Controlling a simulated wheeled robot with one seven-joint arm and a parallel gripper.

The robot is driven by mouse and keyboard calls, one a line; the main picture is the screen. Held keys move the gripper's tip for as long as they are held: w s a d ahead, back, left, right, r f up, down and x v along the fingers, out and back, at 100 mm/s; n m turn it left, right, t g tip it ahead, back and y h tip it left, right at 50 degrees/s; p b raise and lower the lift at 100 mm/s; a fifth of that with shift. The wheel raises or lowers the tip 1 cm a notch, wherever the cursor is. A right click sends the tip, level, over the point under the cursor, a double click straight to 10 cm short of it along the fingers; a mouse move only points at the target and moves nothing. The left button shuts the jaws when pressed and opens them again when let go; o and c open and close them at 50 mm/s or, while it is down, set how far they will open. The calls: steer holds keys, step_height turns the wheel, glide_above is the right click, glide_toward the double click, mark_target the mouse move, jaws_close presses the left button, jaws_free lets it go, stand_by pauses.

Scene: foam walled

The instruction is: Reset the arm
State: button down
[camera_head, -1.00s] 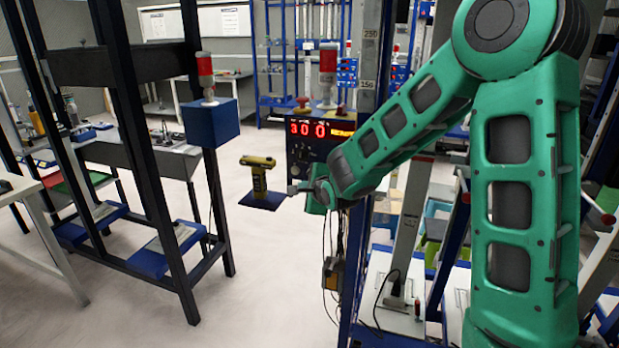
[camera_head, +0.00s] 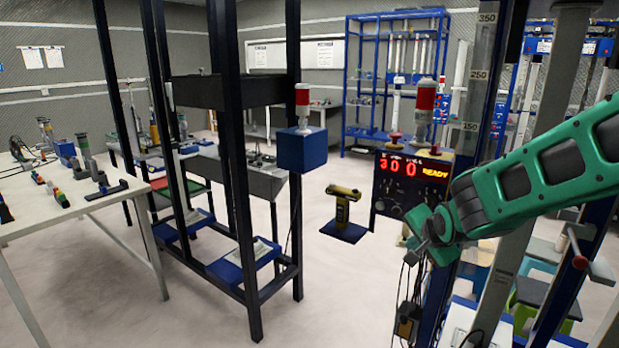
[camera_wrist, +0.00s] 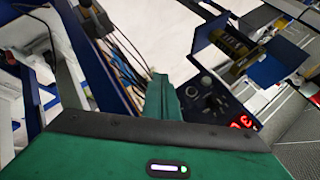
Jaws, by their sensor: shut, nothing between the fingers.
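My green arm (camera_head: 540,170) reaches in from the right edge of the head view and slopes down to the left. My gripper (camera_head: 414,246) is at its end, in front of the lower part of a dark control box (camera_head: 388,205) with a red display reading 300 and a yellow READY. In the wrist view, my gripper (camera_wrist: 161,84) shows as a narrow green shape past the green wrist housing. It is shut and holds nothing.
A black-framed rack (camera_head: 236,150) stands left of the arm. A yellow-black tool (camera_head: 342,205) is on a blue plate beside the control box. Blue uprights and a grey column (camera_head: 480,95) stand close around the arm.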

steer(key=s+d+r+n+g, duration=0.1)
steer(key=s+d+n+g, duration=0.15)
steer(key=s+n, duration=0.6)
steer(key=s+d+r+n+g, duration=0.1)
steer(key=s+n+g, duration=0.25)
steer(key=s, duration=0.95)
steer(key=s+d+f+m+g, duration=0.1)
steer(key=s+d+m, duration=0.2)
steer(key=s+d, duration=0.2)
steer(key=s+d+f+m+g, duration=0.1)
steer(key=s+d, duration=0.4)
steer(key=s, duration=0.6)
steer(key=shift+d+m+g+y, duration=0.35)
steer(key=shift+m+g, duration=0.45)
steer(key=shift+m, duration=0.3)
steer(key=shift+w, duration=0.1)
steer(key=shift+w+f, duration=0.3)
steer(key=shift+w, duration=0.3)
